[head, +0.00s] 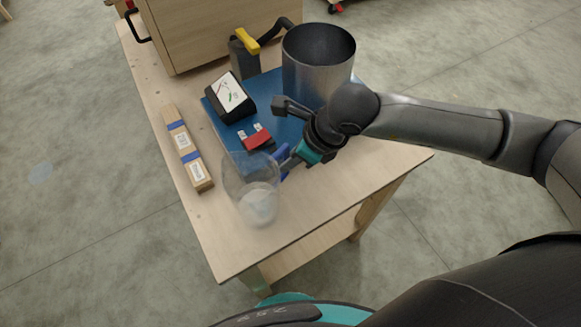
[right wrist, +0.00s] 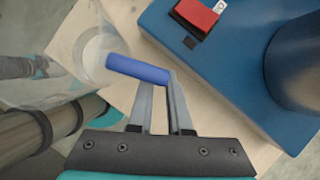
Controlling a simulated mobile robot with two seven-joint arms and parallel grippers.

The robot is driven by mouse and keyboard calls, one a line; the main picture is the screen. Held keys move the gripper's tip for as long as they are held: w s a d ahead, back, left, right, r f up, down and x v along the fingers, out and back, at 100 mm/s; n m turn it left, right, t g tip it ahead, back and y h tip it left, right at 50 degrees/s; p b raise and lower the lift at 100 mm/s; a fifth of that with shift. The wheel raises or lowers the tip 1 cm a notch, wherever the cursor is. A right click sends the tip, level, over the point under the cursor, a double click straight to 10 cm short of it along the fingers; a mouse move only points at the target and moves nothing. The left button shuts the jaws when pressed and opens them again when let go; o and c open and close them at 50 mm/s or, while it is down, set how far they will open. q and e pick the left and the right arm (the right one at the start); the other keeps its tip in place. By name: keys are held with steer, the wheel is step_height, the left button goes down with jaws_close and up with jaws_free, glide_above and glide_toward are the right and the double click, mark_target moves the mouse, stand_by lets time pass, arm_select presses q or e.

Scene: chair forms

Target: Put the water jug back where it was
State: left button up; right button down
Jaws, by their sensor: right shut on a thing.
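The clear water jug (head: 248,180) is over the near part of the wooden table, with its blue handle toward my right gripper. My right gripper (head: 284,161) is shut on the handle (right wrist: 138,69), its fingers reaching it from the right. In the right wrist view the jug's see-through body (right wrist: 98,50) is left of the handle. I cannot tell whether its base touches the tabletop. My left gripper is not in view.
A long cardboard box (head: 187,150) lies left. Bare wood surrounds the jug near the front.

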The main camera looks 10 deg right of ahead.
steer(key=shift+f, duration=1.85)
steer(key=shift+f+b, duration=0.1)
steer(key=shift+b, duration=0.2)
steer(key=c, duration=1.3)
jaws_free()
steer(key=shift+f, duration=0.1)
steer(key=o, duration=0.5)
steer(key=shift+c, duration=0.2)
steer(key=p, duration=0.1)
glide_toward(289, 171)
steer(key=v, duration=0.2)
steer(key=shift+d+r, duration=0.2)
steer(key=shift+r, duration=0.05)
